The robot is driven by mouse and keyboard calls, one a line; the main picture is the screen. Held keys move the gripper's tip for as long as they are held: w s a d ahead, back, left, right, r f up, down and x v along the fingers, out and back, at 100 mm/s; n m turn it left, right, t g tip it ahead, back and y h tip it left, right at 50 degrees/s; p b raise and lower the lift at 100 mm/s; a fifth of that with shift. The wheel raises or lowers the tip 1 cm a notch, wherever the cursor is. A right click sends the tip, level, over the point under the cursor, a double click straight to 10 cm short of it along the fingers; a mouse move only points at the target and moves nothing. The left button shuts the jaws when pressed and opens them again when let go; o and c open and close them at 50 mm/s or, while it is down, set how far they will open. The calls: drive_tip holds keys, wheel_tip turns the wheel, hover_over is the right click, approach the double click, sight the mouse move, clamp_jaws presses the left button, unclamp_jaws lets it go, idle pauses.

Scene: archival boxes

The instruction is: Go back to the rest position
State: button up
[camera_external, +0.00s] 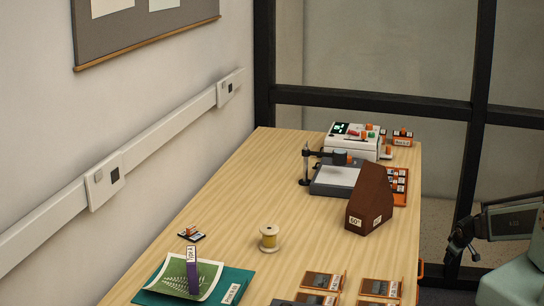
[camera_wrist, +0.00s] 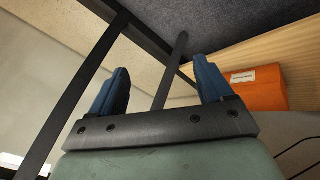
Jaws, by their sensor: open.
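My gripper (camera_external: 460,240) is at the right side of the external view, off the right edge of the table and apart from everything on it. In the wrist view my gripper (camera_wrist: 160,78) shows two blue fingers spread wide, with nothing held between them. A dark bar behind the gap appears to be part of the background frame.
The wooden table (camera_external: 225,200) holds a spool (camera_external: 269,238), a brown angled block (camera_external: 368,202), a white device (camera_external: 352,140), a fern print (camera_external: 187,279) and several small boxes. An orange box (camera_wrist: 258,92) shows in the wrist view. Black window framing (camera_external: 465,180) stands behind.

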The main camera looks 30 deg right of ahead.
drive_tip(key=s+a+f+g+y, duration=0.1)
drive_tip(key=s+a+f+g, duration=0.25)
drive_tip(key=s+a, duration=0.35)
drive_tip(key=s+a+f+g+y, duration=0.2)
drive_tip(key=s+a+f, duration=0.3)
drive_tip(key=s+a, duration=0.2)
drive_tip(key=s+a+f+g, duration=0.1)
drive_tip(key=s+a+g, duration=0.2)
drive_tip(key=s, duration=0.6)
drive_tip(key=s+a+m+g+y, duration=0.1)
drive_tip(key=s+a+g, duration=0.2)
drive_tip(key=s+a, duration=0.4)
drive_tip(key=shift+s+a+f, duration=0.35)
drive_tip(key=shift+s+f, duration=0.05)
drive_tip(key=shift+s, duration=0.7)
